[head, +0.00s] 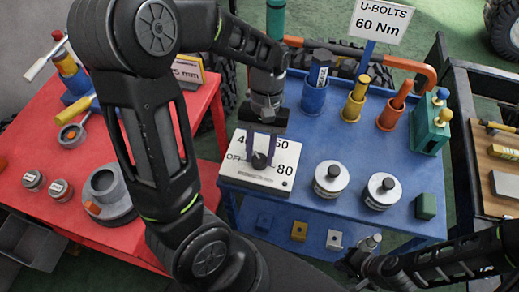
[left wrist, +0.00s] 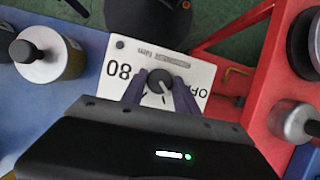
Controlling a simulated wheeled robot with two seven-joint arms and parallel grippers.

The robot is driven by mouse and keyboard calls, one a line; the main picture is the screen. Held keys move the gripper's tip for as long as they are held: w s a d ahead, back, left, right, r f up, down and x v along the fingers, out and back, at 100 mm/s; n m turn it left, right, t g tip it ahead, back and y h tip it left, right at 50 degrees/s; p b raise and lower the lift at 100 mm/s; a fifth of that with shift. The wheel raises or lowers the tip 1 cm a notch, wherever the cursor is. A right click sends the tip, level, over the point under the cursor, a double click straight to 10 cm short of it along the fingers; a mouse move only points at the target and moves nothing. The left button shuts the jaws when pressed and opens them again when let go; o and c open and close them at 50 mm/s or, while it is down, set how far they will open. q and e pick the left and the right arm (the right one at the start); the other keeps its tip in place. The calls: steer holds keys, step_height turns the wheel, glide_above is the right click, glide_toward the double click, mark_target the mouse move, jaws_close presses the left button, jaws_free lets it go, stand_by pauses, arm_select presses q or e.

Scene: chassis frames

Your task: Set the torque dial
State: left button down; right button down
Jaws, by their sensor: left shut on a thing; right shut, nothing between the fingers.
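The torque dial is a dark round knob (head: 260,160) on a white plate (head: 284,172) marked OFF, 40, 60 and 80, at the front left of the blue table. My left gripper (head: 261,147) points down over the plate, shut on the knob, with a purple finger on each side. The left wrist view shows the knob (left wrist: 160,81) between the fingertips; a light mark is on its top, but I cannot tell which label it points to. A sign (head: 380,20) reads "U-BOLTS 60 Nm". My right gripper (head: 362,252) is shut and empty near the table's front edge.
Two silver-topped cylinders (head: 331,178) stand right of the plate on the blue table (head: 310,140). Behind are blue, yellow and orange holders (head: 355,106) and an orange-handled tool (head: 412,68). A red table (head: 60,170) with tools lies left.

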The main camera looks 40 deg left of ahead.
arm_select(q)
steer(key=m+y, duration=0.1)
steer(key=m, duration=0.2)
steer(key=shift+d+m+p, duration=0.1)
steer(key=shift+m+p, duration=0.3)
steer(key=m+y, duration=0.1)
steer(key=m, duration=0.2)
steer(key=shift+d+m+y, duration=0.1)
steer(key=shift+m+y, duration=0.2)
steer(key=shift+y, duration=0.1)
steer(key=m+y, duration=0.1)
steer(key=m, duration=0.2)
steer(key=shift+d+m+t+p, duration=0.15)
steer(key=shift+m+t+p, duration=0.15)
steer(key=shift+m+p, duration=0.1)
steer(key=shift+m+t+y, duration=0.5)
steer(key=shift+m+y, duration=0.3)
steer(key=shift+m, duration=1.4)
steer(key=c, duration=0.9)
jaws_free()
steer(key=shift+c, duration=0.2)
steer(key=shift+s, duration=0.1)
